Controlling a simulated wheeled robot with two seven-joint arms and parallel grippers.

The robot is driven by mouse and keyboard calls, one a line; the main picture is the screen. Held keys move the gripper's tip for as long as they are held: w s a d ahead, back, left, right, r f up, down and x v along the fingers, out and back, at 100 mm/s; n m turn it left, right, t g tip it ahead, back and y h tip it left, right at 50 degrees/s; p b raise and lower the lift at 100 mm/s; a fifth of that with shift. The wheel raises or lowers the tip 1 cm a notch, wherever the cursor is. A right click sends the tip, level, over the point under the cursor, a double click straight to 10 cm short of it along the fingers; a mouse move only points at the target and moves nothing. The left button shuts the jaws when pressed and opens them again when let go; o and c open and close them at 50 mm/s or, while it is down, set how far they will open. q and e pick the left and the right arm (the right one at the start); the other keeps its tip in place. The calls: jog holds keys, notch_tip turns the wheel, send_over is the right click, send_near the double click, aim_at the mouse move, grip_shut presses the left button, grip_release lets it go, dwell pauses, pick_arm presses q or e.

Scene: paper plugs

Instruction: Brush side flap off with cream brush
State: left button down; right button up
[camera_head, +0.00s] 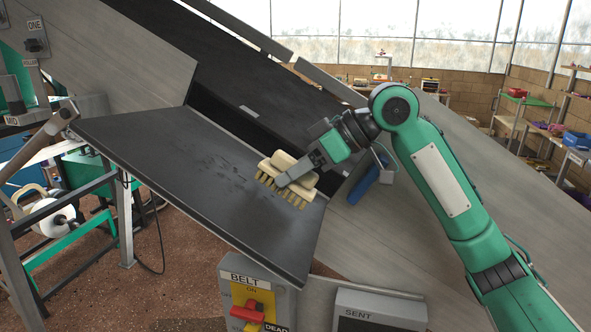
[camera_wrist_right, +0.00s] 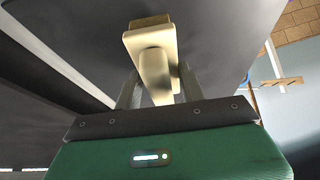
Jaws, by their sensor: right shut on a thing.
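The side flap (camera_head: 140,150) is a dark flat panel that slopes beside the belt, with faint dark scraps or smudges (camera_head: 195,163) near its middle. My right gripper (camera_head: 293,177) is shut on the handle of the cream brush (camera_head: 274,163), at the flap's right part. The brush's tan bristles (camera_head: 284,198) point down towards the flap; I cannot tell whether they touch it. In the right wrist view the cream brush (camera_wrist_right: 152,50) sits between the two fingers (camera_wrist_right: 159,92). My left gripper is not in view.
The dark belt (camera_head: 225,70) runs behind the flap between grey side walls. A BELT switch box (camera_head: 250,300) with a red and yellow switch and a SENT box (camera_head: 380,312) stand below. A blue object (camera_head: 366,184) is right of the brush. A wooden-handled tool (camera_head: 38,140) is at the left.

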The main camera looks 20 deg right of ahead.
aim_at(273, 166)
jog(key=shift+w+a+f, duration=0.1)
jog(key=shift+f, duration=0.15)
jog(key=shift+a+f, duration=0.3)
jog(key=shift+f, duration=0.2)
jog(key=shift+w+a+r+p, duration=0.5)
jog(key=shift+a+r+p, duration=0.25)
jog(key=shift+p, duration=0.4)
jog(key=shift+w+a+r+p, duration=0.3)
jog(key=shift+w+a+p, duration=0.1)
jog(key=shift+a+p, duration=0.15)
jog(key=shift+w+a+r+p, duration=0.55)
jog(key=shift+a+p, duration=0.15)
jog(key=shift+p, duration=0.4)
jog(key=shift+w+a+r+p, duration=0.15)
jog(key=shift+w+a+p, duration=0.15)
jog(key=shift+a, duration=0.4)
